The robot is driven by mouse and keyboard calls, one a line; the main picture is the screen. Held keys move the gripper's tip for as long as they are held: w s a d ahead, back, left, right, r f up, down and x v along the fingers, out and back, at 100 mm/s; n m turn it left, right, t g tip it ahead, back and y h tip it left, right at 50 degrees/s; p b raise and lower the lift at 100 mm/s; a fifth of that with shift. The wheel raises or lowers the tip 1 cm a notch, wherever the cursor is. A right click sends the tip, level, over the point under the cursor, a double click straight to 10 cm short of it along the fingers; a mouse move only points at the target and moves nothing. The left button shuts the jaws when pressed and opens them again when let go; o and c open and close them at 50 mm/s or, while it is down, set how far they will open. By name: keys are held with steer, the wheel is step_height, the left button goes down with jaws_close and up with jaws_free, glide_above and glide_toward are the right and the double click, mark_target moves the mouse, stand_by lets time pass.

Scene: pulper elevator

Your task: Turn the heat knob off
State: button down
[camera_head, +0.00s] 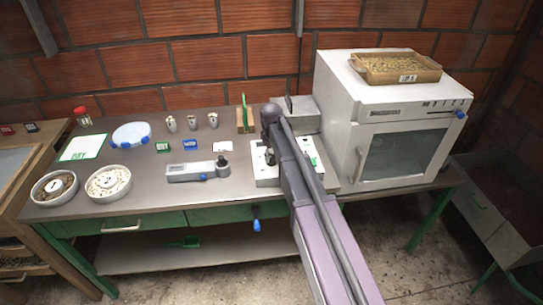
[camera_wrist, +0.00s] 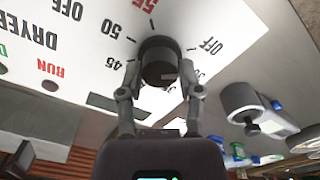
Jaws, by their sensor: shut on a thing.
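The heat knob (camera_wrist: 158,52) is a dark round knob on a white panel (camera_wrist: 95,85) in the wrist view. Printed marks around it include 45, 50 and OFF. My gripper (camera_wrist: 160,72) has one finger on each side of the knob and is shut on it. A small pale mark shows on the knob's side, but I cannot tell which setting it points to.
A grey scale-like device (camera_head: 198,170) lies left of the panel on the bench. A white oven-like cabinet (camera_head: 385,120) with a glass door and a tray (camera_head: 395,67) on top stands to the right. Bowls (camera_head: 108,182) are at the far left. The brick wall is close behind.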

steer(key=shift+n, duration=0.9)
steer(key=shift+c, duration=1.3)
jaws_free()
